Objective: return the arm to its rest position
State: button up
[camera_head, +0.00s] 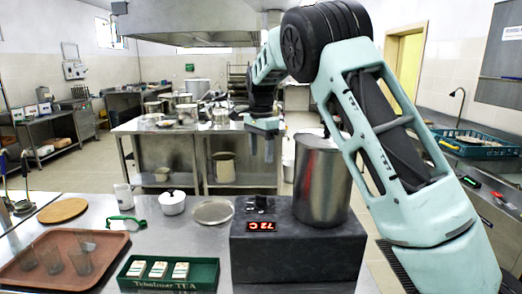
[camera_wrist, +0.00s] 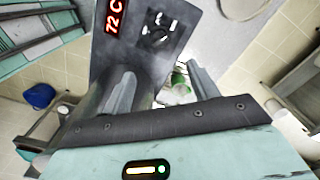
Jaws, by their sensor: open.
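My arm reaches up from the right of the head view and bends over at the top. My gripper (camera_head: 262,152) hangs down at its end, above and behind the dark block, left of the tall metal stockpot (camera_head: 322,185). In the wrist view the two fingers of my gripper (camera_wrist: 161,78) stand apart with nothing held between them. The stockpot stands upright on the dark block (camera_head: 290,262), partly behind my arm. The block's red display reads 72 C, and its display face also shows in the wrist view (camera_wrist: 140,50).
A steel table (camera_head: 130,127) with pots stands behind. A teal basket (camera_head: 480,148) is at right.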

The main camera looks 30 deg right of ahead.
jog(key=shift+r, duration=0.75)
jog(key=s+a+f+n+y+b, duration=0.1)
jog(key=s+a+f+n, duration=0.1)
jog(key=s+a+n, duration=0.75)
jog(key=s+a+f+n+y, duration=0.1)
jog(key=s+a+f+n, duration=0.35)
jog(key=a, duration=0.95)
jog(key=s+a+f+n, duration=0.2)
jog(key=s+n, duration=0.3)
jog(key=s, duration=0.7)
jog(key=s+a+f+n+h, duration=0.1)
jog(key=s+n, duration=0.5)
jog(key=s, duration=0.7)
jog(key=shift+a+f+b, duration=0.3)
jog(key=shift+a+f, duration=0.4)
jog(key=shift+a, duration=0.5)
